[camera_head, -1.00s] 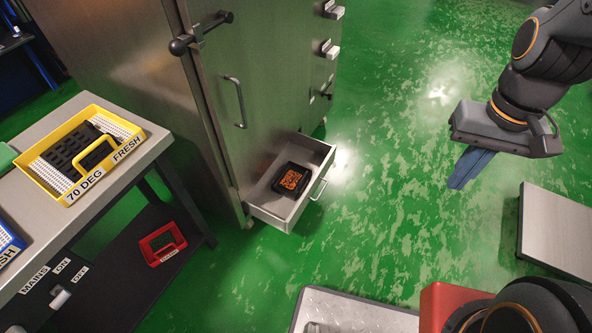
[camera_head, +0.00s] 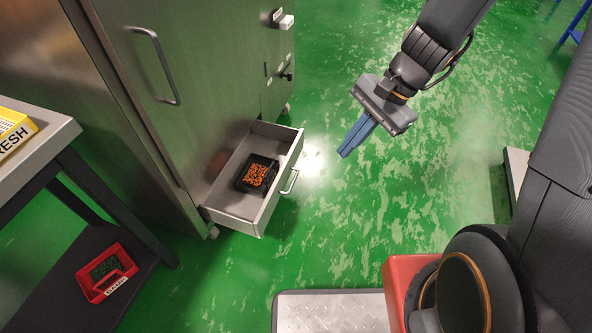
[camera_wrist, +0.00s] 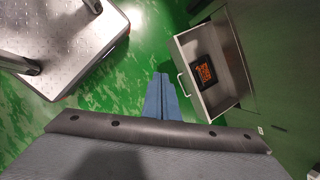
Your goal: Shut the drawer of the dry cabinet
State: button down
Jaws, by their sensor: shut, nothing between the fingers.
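The drawer (camera_head: 232,204) of the dry cabinet is open, pulled out low from the steel cabinet front (camera_head: 160,100). It holds a small black tray (camera_head: 243,184) with orange bits in it. A bar handle (camera_head: 290,182) is on its front panel. In the wrist view the open drawer (camera_wrist: 222,92) lies right of my fingers. My gripper (camera_head: 343,154) has its blue fingers shut and empty. It hangs over the floor to the right of the drawer front, apart from it. In the wrist view the fingertips (camera_wrist: 160,76) point towards the floor left of the drawer handle (camera_wrist: 183,84).
A grey side table (camera_head: 50,140) stands left, with a yellow tray (camera_head: 14,130) on top and a red tray (camera_head: 106,275) on its lower shelf. A metal tread plate (camera_head: 330,311) is at the bottom. Green floor is clear in front of the drawer.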

jog(key=w+a+f+m+t+y+b, duration=0.1)
jog(key=w+f+m+b, duration=0.25)
jog(key=f, duration=0.35)
jog(key=w+a+f+m+y+b, duration=0.1)
jog(key=w+f+m+b, duration=0.1)
jog(key=w+f+b, duration=0.35)
jog(key=m+t+y+b, duration=0.1)
jog(key=m+t+b, duration=0.35)
jog(key=b, duration=0.85)
send_near(288, 165)
notch_tip(288, 165, down, 3)
jog(key=m+g, duration=0.2)
jog(key=shift+w+a+f+b, duration=0.1)
jog(key=shift+w+a+b, duration=0.4)
jog(key=shift+a, duration=0.35)
jog(key=shift+w+a+b, duration=0.4)
jog(key=shift+w+a, duration=0.2)
jog(key=shift+a, duration=0.3)
jog(key=shift+a, duration=0.1)
